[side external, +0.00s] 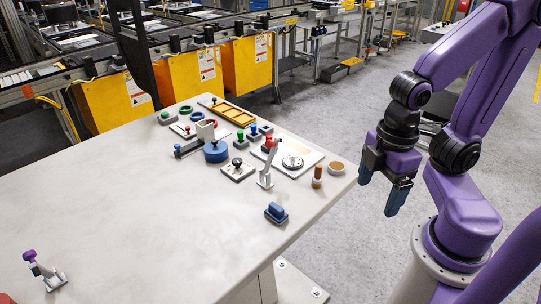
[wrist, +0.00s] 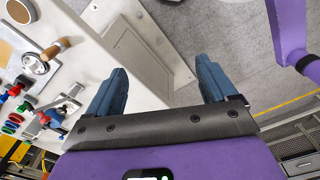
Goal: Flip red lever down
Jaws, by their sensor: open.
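The red lever (side external: 268,145) is a grey arm with a red knob at its top. It stands roughly upright on a small grey base near the table's right side in the side external view. In the wrist view, small red parts show at the left, but I cannot tell which belongs to the lever. My gripper (side external: 379,190) is open with blue fingers and nothing between them. It hangs beyond the right edge of the table, well apart from the lever. It also shows in the wrist view (wrist: 160,66), its fingers spread over the table edge and floor.
The table (side external: 150,235) is mostly bare in front. A purple-knobbed lever (side external: 42,270) stands far left. Yellow bins (side external: 110,98) lie behind.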

